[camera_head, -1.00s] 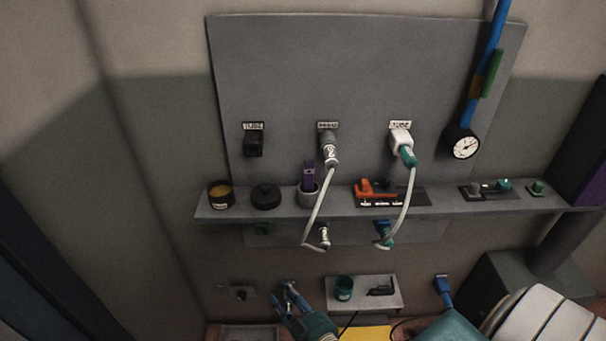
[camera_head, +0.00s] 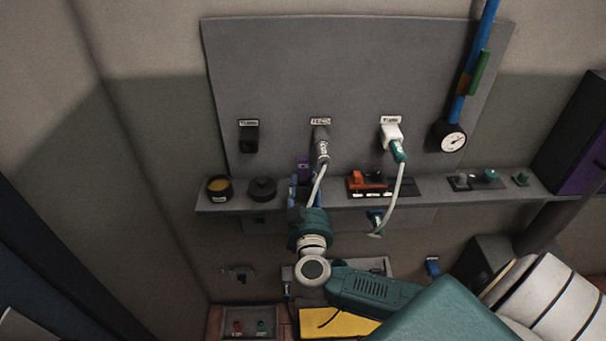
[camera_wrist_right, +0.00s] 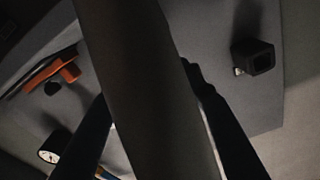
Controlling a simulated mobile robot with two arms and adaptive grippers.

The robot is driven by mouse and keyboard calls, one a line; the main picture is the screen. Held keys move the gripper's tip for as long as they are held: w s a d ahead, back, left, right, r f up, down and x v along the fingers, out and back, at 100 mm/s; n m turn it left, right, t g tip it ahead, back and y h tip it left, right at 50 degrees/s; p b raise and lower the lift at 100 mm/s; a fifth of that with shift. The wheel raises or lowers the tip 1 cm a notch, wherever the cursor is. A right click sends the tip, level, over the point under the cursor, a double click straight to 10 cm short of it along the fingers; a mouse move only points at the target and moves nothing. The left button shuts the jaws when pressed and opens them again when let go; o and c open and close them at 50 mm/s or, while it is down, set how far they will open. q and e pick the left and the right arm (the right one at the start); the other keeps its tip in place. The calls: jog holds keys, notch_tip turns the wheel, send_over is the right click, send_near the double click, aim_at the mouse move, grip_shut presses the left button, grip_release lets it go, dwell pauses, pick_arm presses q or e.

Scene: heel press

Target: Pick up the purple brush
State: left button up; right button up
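The purple brush (camera_head: 303,165) stands upright on the grey wall shelf, and only its upper part shows in the head view. The cup it stood in is hidden behind my right gripper (camera_head: 303,192). That gripper points up at the shelf, with its blue fingers spread apart in front of the brush's lower part. In the right wrist view, the two dark fingers (camera_wrist_right: 158,130) are apart, with a thick grey-brown band (camera_wrist_right: 145,80) passing between them close to the lens. I cannot tell whether it touches them. The brush cannot be made out there. My left gripper is not in view.
A light cable (camera_head: 316,187) hangs from the middle plug (camera_head: 321,145), right by my right gripper. A black round pot (camera_head: 262,189) and an orange-topped device (camera_head: 356,179) stand on the shelf (camera_head: 230,203) to either side. A gauge (camera_head: 453,139) hangs at the right.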

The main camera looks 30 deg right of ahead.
aim_at(306, 172)
jog(key=x, duration=0.4)
jog(key=shift+w+d+p, duration=0.15)
jog(key=shift+w+p, duration=0.1)
jog(key=shift+p, duration=0.15)
jog(key=shift+w+d, duration=0.2)
jog(key=shift+w, duration=0.15)
jog(key=shift+s, duration=0.1)
jog(key=shift+c, duration=0.3)
jog(key=c, duration=0.8)
jog(key=shift+r, duration=0.1)
